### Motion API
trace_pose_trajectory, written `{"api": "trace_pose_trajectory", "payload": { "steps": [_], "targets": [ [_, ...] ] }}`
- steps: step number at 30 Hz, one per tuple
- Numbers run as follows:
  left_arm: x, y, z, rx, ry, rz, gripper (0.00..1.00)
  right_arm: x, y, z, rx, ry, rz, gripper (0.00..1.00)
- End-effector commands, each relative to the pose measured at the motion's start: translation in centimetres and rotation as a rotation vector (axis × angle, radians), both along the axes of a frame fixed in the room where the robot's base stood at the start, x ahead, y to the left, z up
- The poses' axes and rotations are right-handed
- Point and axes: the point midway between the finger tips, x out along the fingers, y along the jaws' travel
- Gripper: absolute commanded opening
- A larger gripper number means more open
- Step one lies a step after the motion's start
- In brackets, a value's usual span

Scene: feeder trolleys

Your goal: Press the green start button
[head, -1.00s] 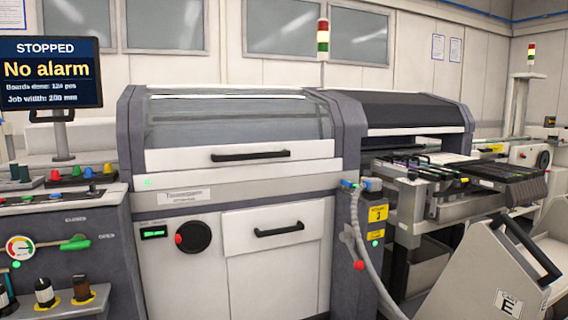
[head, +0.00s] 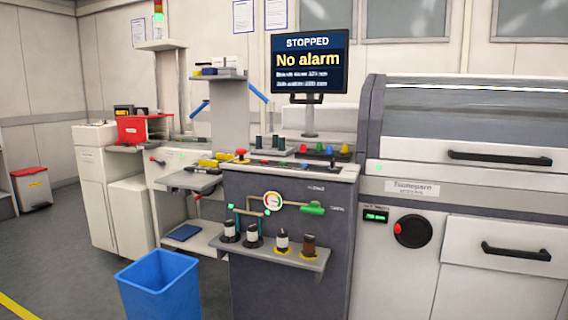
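A grey console (head: 285,200) stands left of the large machine. A red mushroom-shaped button (head: 241,154) sits at the left end of the console's top. I cannot tell which green item is the start button; labels are too small to read. The screen (head: 308,60) above reads "STOPPED" and "No alarm". Neither of my grippers is in view.
A blue bin (head: 160,287) stands on the floor in front of the console's left side. A shelf with several bottles (head: 270,254) juts from the console front. The large machine (head: 455,205) fills the right. Floor is open at the lower left.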

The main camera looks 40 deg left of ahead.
Motion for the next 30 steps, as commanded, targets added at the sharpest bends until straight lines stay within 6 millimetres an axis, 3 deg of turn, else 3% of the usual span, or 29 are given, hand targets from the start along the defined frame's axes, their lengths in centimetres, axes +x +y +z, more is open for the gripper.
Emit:
{"api": "trace_pose_trajectory", "payload": {
  "steps": [8,18,30],
  "targets": [
    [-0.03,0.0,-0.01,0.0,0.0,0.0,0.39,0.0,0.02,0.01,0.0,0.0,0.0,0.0],
    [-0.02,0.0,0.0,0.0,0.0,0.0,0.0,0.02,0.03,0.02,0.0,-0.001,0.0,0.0],
    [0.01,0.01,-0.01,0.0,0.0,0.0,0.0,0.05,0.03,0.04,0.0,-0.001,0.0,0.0]
  ]
}}
